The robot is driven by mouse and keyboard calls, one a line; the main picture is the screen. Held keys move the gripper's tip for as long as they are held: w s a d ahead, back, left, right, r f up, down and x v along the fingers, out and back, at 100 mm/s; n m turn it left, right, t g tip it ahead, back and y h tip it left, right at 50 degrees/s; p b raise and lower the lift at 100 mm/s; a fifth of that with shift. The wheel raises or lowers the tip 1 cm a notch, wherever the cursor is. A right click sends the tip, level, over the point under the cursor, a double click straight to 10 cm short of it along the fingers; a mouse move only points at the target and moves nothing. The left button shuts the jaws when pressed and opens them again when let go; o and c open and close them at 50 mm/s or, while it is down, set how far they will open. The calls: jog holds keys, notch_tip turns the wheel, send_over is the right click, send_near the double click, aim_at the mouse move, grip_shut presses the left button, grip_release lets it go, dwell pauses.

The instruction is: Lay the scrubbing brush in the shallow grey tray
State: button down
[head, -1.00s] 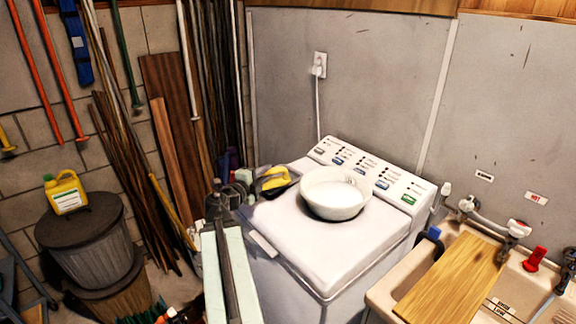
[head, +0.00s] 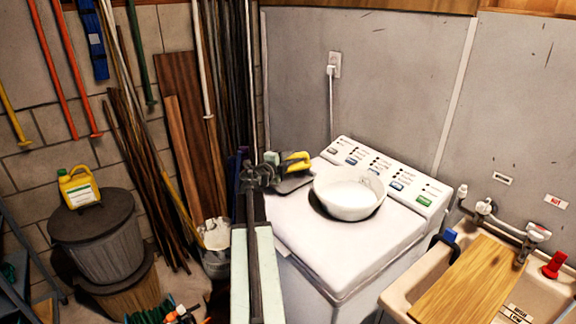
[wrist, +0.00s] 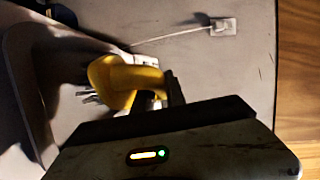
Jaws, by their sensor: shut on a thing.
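The scrubbing brush (head: 297,159) has a yellow body and shows above the back left corner of the white washing machine. It also shows in the wrist view (wrist: 112,76), with grey bristles at its left side. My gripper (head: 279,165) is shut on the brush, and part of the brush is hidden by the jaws. A flat dark grey shape, probably the shallow grey tray (head: 294,184), lies on the machine below the brush. Whether the brush touches it I cannot tell.
A white bowl (head: 349,194) stands on the washing machine (head: 325,245), right of the brush. A wall outlet with a plug and cord (head: 334,70) is behind. A sink with a wooden board (head: 468,280) is at the right. The machine's front top is clear.

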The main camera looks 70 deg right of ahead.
jog(key=f+b, duration=0.2)
jog(key=f, duration=0.1)
jog(key=shift+s+f+b, duration=0.15)
jog(key=shift+s+b, duration=0.05)
jog(key=shift+b, duration=0.15)
jog(key=shift+w+a+r, duration=0.15)
jog(key=shift+a+r, duration=0.05)
jog(key=c, duration=1.6)
grip_release()
jog(key=shift+o, duration=1.2)
jog(key=shift+w+d+f, duration=0.15)
jog(key=a, duration=0.4)
jog(key=w+a+p, duration=0.1)
jog(key=a, duration=0.3)
jog(key=w+a+r, duration=0.1)
jog(key=a, duration=0.2)
jog(key=shift+a+r, duration=0.1)
jog(key=shift+a, duration=0.3)
jog(key=shift+w, duration=0.1)
